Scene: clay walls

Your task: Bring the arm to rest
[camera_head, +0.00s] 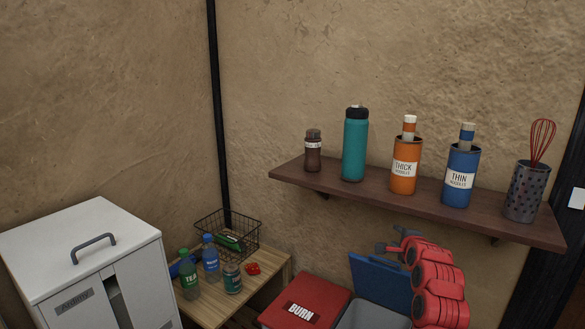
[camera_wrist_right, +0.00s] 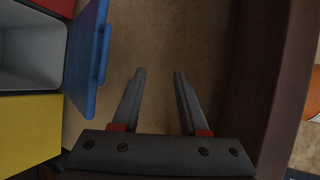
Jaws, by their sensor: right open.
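My right arm is red and reaches up at the lower right of the head view. Its right gripper (camera_head: 392,246) is below the wall shelf (camera_head: 400,205) and in front of the wall, beside the raised blue lid (camera_head: 378,285). In the right wrist view the right gripper (camera_wrist_right: 160,75) has its two grey fingers apart with nothing between them. My left gripper is not in view.
The shelf holds a brown jar (camera_head: 313,152), a teal bottle (camera_head: 354,145), orange (camera_head: 404,170) and blue (camera_head: 459,178) canisters and a perforated whisk holder (camera_head: 525,193). Below are a red BURN lid (camera_head: 305,302), a wooden table (camera_head: 265,290) and a white cabinet (camera_head: 80,250).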

